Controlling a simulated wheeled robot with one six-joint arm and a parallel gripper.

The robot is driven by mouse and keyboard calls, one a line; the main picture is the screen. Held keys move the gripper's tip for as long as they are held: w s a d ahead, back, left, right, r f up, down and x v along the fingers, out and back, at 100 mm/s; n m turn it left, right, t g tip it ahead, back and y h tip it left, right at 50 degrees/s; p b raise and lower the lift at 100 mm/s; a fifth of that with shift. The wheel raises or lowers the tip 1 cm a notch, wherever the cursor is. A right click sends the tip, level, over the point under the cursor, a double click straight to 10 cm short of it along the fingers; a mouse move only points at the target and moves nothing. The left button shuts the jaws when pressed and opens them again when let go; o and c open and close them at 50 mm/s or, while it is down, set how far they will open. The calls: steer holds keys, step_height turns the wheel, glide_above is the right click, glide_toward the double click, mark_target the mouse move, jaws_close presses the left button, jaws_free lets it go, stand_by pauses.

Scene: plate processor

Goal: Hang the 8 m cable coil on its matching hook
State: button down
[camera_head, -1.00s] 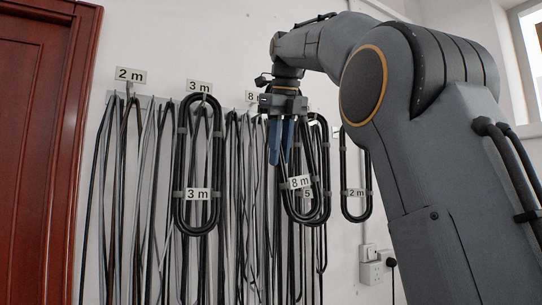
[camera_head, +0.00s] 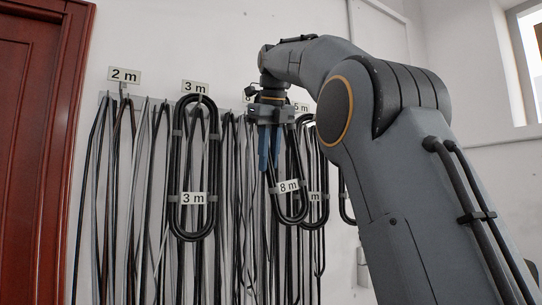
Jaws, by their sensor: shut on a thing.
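My gripper (camera_head: 269,150) points down in front of the cable rack, its blue fingers shut on the upper part of a black cable coil. This coil carries an "8 m" label (camera_head: 287,187) and hangs below the fingers, slightly tilted. The "8" sign (camera_head: 248,96) above the rack is mostly covered by my gripper, and the hook under it is hidden. To the left, a coil labelled "3 m" (camera_head: 193,199) hangs upright under the "3 m" sign (camera_head: 195,87). Behind and right of the held coil hangs another coil (camera_head: 317,210), its label partly covered and ending in "m".
The "2 m" sign (camera_head: 124,75) is at the rack's left end, with loose cables (camera_head: 150,200) hanging along the wall. A "5 m" sign (camera_head: 301,107) shows partly right of my gripper. A further coil (camera_head: 345,200) is partly behind my arm. A red door (camera_head: 40,150) stands at left.

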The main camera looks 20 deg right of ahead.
steer(key=shift+w+a+f+p, duration=0.2)
steer(key=shift+w+f+p, duration=0.25)
steer(key=shift+w, duration=0.6)
steer(key=shift+w+a+f+p, duration=0.25)
steer(key=shift+w+f+p, duration=0.15)
steer(key=shift+w, duration=0.7)
steer(key=shift+w+a+f+p, duration=0.2)
steer(key=shift+w+f+p, duration=0.25)
steer(key=shift+w, duration=0.6)
steer(key=shift+r, duration=0.1)
steer(key=c, duration=1.5)
jaws_free()
steer(key=s+r+b, duration=0.1)
steer(key=s+b, duration=0.1)
steer(key=s, duration=0.2)
steer(key=s+a+r+b, duration=0.1)
steer(key=s+r+b, duration=0.1)
steer(key=s, duration=0.3)
steer(key=s+r+b, duration=0.1)
steer(key=s+b, duration=0.2)
steer(key=s, duration=0.2)
steer(key=shift+a+r+b, duration=0.25)
steer(key=shift+a+b, duration=0.05)
